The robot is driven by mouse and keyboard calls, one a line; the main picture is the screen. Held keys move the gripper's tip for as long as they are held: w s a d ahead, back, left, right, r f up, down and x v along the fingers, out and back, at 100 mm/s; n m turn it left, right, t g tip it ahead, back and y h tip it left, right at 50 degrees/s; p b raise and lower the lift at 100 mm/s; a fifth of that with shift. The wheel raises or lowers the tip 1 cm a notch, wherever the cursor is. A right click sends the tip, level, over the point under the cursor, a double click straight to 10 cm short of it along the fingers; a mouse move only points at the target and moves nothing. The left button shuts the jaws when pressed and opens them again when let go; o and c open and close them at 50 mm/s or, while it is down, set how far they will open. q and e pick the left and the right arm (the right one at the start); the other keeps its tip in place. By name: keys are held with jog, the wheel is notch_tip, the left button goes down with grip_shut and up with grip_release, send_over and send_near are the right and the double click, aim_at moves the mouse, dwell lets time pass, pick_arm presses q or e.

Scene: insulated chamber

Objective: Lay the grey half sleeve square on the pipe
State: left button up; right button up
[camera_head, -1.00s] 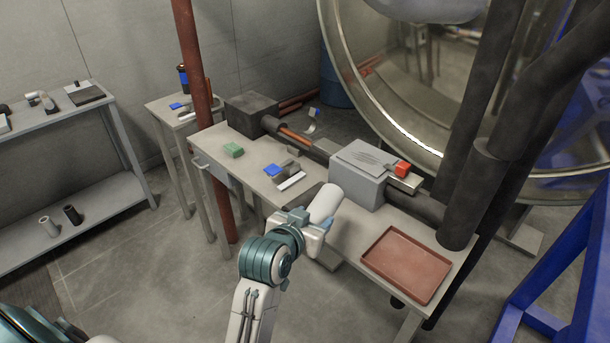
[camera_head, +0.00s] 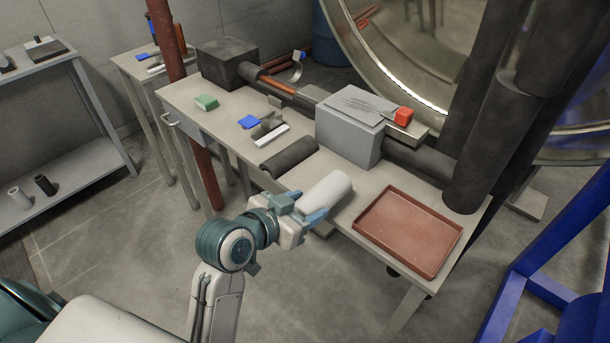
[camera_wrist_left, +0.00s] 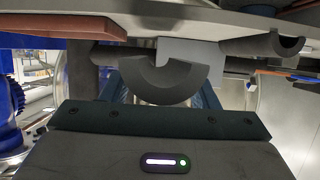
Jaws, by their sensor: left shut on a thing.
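My left gripper (camera_head: 306,207) is shut on the light grey half sleeve (camera_head: 325,191), over or beside the table's front edge, left of the red tray. In the left wrist view the half sleeve (camera_wrist_left: 165,88) shows its curved end as a U-shape between the fingers. The pipe (camera_head: 278,84) runs along the back of the table from a dark block; an orange-brown stretch is visible, and a dark thick stretch (camera_head: 420,161) continues right of the grey box. The held sleeve is apart from the pipe. My right gripper is not in view.
A dark half sleeve (camera_head: 288,156) lies on the table left of the held one. A grey box (camera_head: 348,140) with a plate on top stands before the pipe. The red tray (camera_head: 443,217) lies front right. A green block (camera_head: 206,102) and blue-and-white tools (camera_head: 270,137) lie left.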

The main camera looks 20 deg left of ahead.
pick_arm(q)
jog(key=p, duration=0.2)
send_over(309, 184)
jog(key=shift+f, duration=0.6)
notch_tip(309, 184, down, 3)
jog(key=shift+s+f, duration=0.1)
jog(key=shift+f, duration=0.1)
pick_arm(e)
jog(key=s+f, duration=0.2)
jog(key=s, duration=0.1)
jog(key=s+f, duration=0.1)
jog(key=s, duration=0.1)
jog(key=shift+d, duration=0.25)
pick_arm(q)
jog(key=shift+f, duration=0.15)
jog(key=o, duration=1)
jog(key=shift+c, duration=0.2)
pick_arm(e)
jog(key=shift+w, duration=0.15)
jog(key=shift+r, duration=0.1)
